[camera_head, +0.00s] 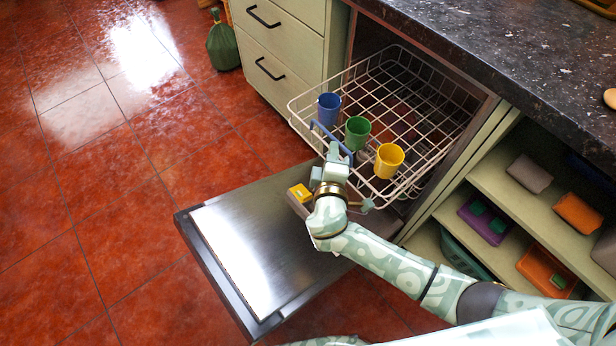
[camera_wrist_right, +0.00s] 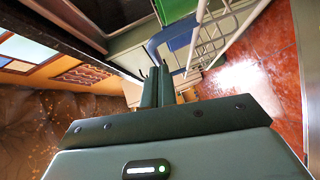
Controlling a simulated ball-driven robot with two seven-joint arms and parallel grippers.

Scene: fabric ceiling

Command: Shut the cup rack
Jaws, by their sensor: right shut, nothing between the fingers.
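The cup rack (camera_head: 440,100) is a white wire basket, pulled partly out of the cabinet above an open, lowered door (camera_head: 250,250). A blue cup (camera_head: 329,108), a green cup (camera_head: 357,132) and a yellow cup (camera_head: 389,160) stand in its front part. A blue bar (camera_head: 330,137) is at the rack's front edge. My right gripper (camera_head: 335,152) is at this front edge, beside the bar; I cannot tell whether they touch. Its fingers show together in the right wrist view (camera_wrist_right: 158,88), with nothing between them. My left gripper is out of view.
A dark stone counter (camera_head: 520,60) overhangs the cabinet. Drawers with black handles (camera_head: 270,40) are to the left of the rack. Open shelves (camera_head: 530,205) with several small boxes are to the right. A green bottle (camera_head: 222,45) stands on the red tiled floor, which is otherwise clear at left.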

